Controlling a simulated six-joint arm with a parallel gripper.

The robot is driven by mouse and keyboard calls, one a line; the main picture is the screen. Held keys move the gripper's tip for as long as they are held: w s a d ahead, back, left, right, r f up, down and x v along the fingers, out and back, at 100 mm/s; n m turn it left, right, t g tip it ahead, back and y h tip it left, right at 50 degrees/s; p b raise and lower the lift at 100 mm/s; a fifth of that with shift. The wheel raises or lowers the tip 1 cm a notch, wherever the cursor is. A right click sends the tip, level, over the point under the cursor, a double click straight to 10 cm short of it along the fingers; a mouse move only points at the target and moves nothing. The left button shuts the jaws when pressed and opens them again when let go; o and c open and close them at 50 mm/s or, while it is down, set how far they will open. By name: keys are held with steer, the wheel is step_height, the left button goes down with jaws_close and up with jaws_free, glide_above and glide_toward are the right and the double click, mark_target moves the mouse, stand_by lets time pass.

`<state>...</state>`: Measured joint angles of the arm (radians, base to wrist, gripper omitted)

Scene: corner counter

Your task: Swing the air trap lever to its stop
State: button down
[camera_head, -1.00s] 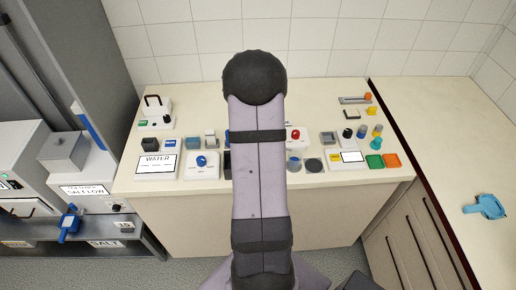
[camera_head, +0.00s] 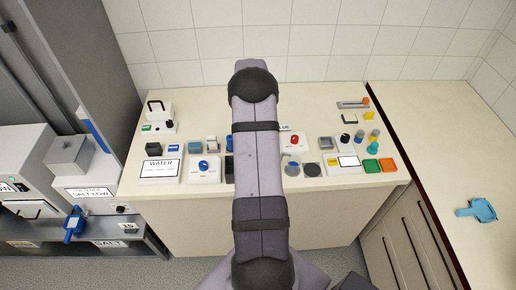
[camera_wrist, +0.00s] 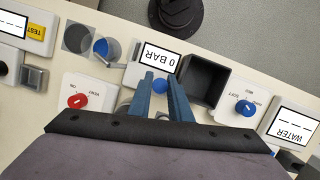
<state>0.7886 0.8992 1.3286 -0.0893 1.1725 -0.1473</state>
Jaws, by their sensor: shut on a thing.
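My gripper (camera_wrist: 162,100) shows in the wrist view with its two blue fingers close together over the counter. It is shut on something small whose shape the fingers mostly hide. A small round blue part (camera_wrist: 160,86) shows between the fingers, just below the 0 BAR display (camera_wrist: 161,60); I cannot tell whether it is the lever. No part can be read as the air trap lever, and its angle cannot be told. In the head view my own arm covers the gripper and the spot where it works.
Beside the fingers are a red vent knob (camera_wrist: 77,101), a dark open bin (camera_wrist: 205,80) and a blue knob (camera_wrist: 244,107). The WATER panel (camera_head: 159,168) is at the counter's left. The right-hand counter is mostly bare around a blue tool (camera_head: 478,209).

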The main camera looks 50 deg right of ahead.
steer(key=shift+w+d+g+y, duration=0.4)
steer(key=shift+g+y, duration=0.2)
steer(key=shift+w+d+g+y+b, duration=0.2)
steer(key=shift+w+g+y+b, duration=0.1)
steer(key=shift+g+b, duration=0.15)
stand_by(0.4)
steer(key=c, duration=1.6)
jaws_free()
steer(key=shift+c, duration=0.2)
steer(key=shift+s, duration=0.1)
steer(key=shift+r, duration=0.1)
steer(key=shift+r+b, duration=0.55)
steer(key=shift+r, duration=0.05)
step_height(320, 180, up, 9)
steer(key=b, duration=0.2)
steer(key=shift+f, duration=0.15)
steer(key=shift+c, duration=0.2)
